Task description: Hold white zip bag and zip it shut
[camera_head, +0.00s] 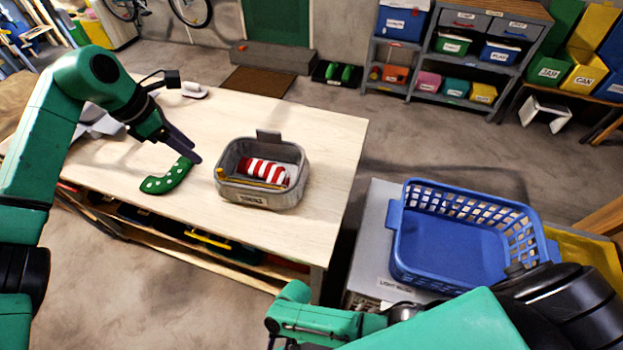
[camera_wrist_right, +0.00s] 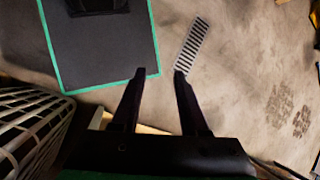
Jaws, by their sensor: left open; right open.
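I see no clearly white zip bag. My left gripper (camera_head: 195,158) is open, just left of the container, above the end of a green dotted curved piece (camera_head: 165,182). My right gripper (camera_wrist_right: 160,73) is open and empty over the floor in the right wrist view.
A blue basket (camera_head: 450,240) stands right of the table (camera_head: 325,145), with a floor gap between. A small white object (camera_head: 194,90) lies at the table's back edge. Shelves with bins (camera_head: 450,50) stand behind. A green-edged dark mat (camera_wrist_right: 100,45) lies below my right gripper.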

